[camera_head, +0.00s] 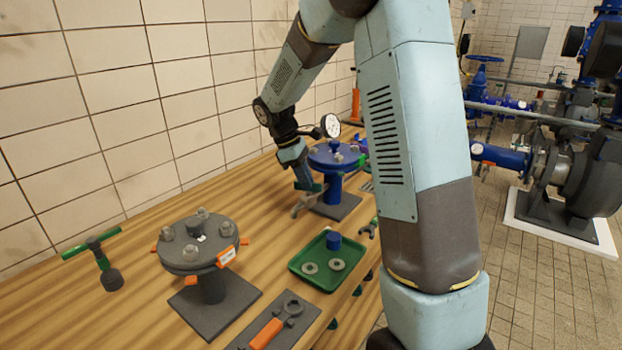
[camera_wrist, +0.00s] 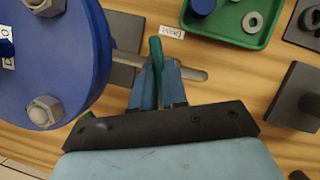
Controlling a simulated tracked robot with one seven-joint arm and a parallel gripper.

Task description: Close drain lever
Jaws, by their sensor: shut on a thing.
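The green drain lever (camera_wrist: 155,48) stands between my gripper's blue fingertips (camera_wrist: 158,68) in the wrist view. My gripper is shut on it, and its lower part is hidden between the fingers. A white label (camera_wrist: 171,32) lies beside it on the wood. A grey drain pipe (camera_wrist: 188,72) runs from under the blue flange (camera_wrist: 72,75) past the fingers. In the head view, my gripper (camera_head: 309,188) is low in front of the blue flange stand (camera_head: 333,188), by the pipe's end (camera_head: 305,207). The lever's exact angle is hard to tell.
A green tray (camera_head: 297,268) with a blue cylinder and rings is nearby on the wooden bench. A grey flange stand (camera_head: 200,242), a green T-handle tool (camera_head: 93,243) and an orange-handled wrench (camera_head: 268,332) are nearer. The tiled wall (camera_head: 120,95) borders the bench.

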